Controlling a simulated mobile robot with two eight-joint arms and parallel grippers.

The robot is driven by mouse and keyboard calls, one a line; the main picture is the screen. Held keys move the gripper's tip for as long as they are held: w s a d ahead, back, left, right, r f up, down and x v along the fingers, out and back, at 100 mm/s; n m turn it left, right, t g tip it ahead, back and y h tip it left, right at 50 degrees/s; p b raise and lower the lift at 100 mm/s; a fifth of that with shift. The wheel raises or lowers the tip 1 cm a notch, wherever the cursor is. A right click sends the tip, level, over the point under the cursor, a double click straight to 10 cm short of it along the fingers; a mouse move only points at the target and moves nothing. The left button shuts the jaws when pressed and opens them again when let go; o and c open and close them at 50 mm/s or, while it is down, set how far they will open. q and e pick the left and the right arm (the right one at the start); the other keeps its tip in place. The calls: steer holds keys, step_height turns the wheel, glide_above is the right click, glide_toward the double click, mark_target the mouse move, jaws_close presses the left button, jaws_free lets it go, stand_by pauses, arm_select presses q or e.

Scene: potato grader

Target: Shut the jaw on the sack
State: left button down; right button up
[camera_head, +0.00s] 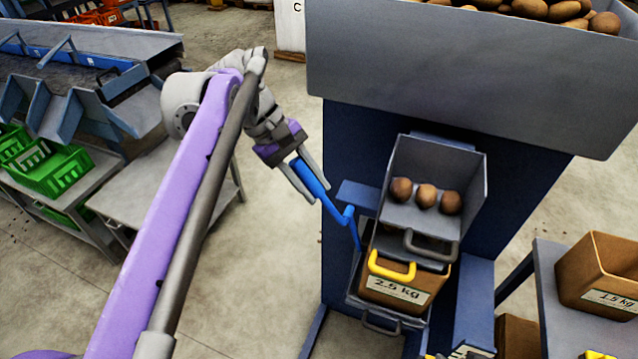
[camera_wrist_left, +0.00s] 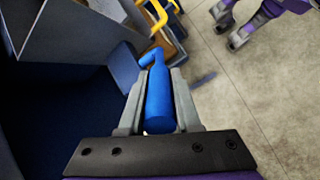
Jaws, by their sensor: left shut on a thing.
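The brown 2.5 kg sack (camera_head: 376,294) is below the metal chute in the head view, a yellow handle (camera_head: 391,268) at its top. A dark grey jaw handle (camera_head: 432,246) lies just above it. A blue lever (camera_head: 352,221) sticks out from the left side of the machine. My left gripper (camera_head: 309,186) is shut around the lever's blue grip, away from the sack. The wrist view also shows the grip (camera_wrist_left: 159,98) between both fingers. Whether the jaw is closed on the sack is unclear.
Several potatoes fill the hopper (camera_head: 470,62) above, and three lie in the chute (camera_head: 473,183). A side table (camera_head: 546,291) with a 1.5 kg box (camera_head: 592,268) stands at the right. Green crates (camera_head: 65,172) sit at the left. Floor left of the machine is clear.

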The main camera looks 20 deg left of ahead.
arm_select(q)
steer(key=shift+f, duration=0.25)
steer(key=c, duration=1)
jaws_free()
steer(key=shift+a, duration=0.1)
steer(key=o, duration=0.4)
steer(key=shift+a, duration=0.2)
steer(key=shift+d+r, duration=0.1)
steer(key=shift+r, duration=0.15)
steer(key=v, duration=1)
steer(key=shift+a+p, duration=0.45)
